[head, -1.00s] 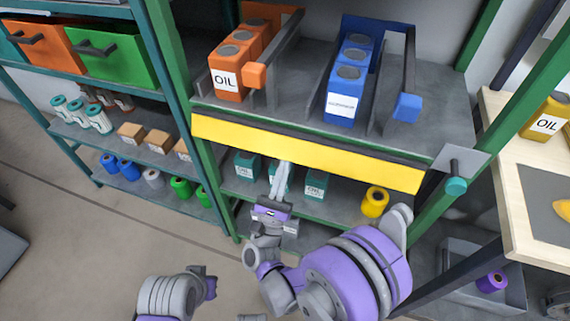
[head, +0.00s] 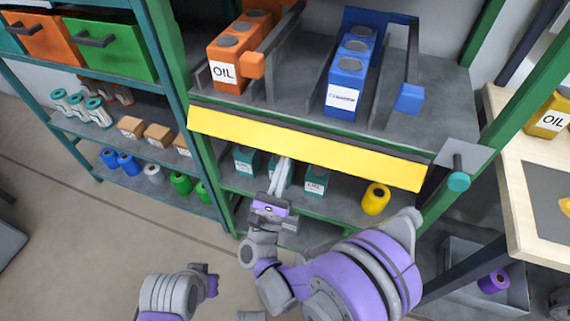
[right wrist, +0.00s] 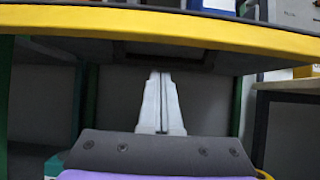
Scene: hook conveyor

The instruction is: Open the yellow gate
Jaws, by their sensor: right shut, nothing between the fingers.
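The yellow gate (head: 300,147) is a long flat yellow panel across the front edge of the shelf, below the oil and blue containers. In the right wrist view the gate (right wrist: 70,18) crosses the top of the picture. My right gripper (head: 286,162) is shut and empty, pointing up at the gate's lower edge, left of its middle. In the right wrist view its closed white fingers (right wrist: 160,76) end below the gate's underside; I cannot tell if they touch it.
Orange oil containers (head: 228,68) and blue containers (head: 345,87) stand on the shelf above. Teal boxes (head: 316,182) and a yellow spool (head: 376,199) sit on the shelf below. A green post (head: 450,208) and a wooden table (head: 508,172) are at the right.

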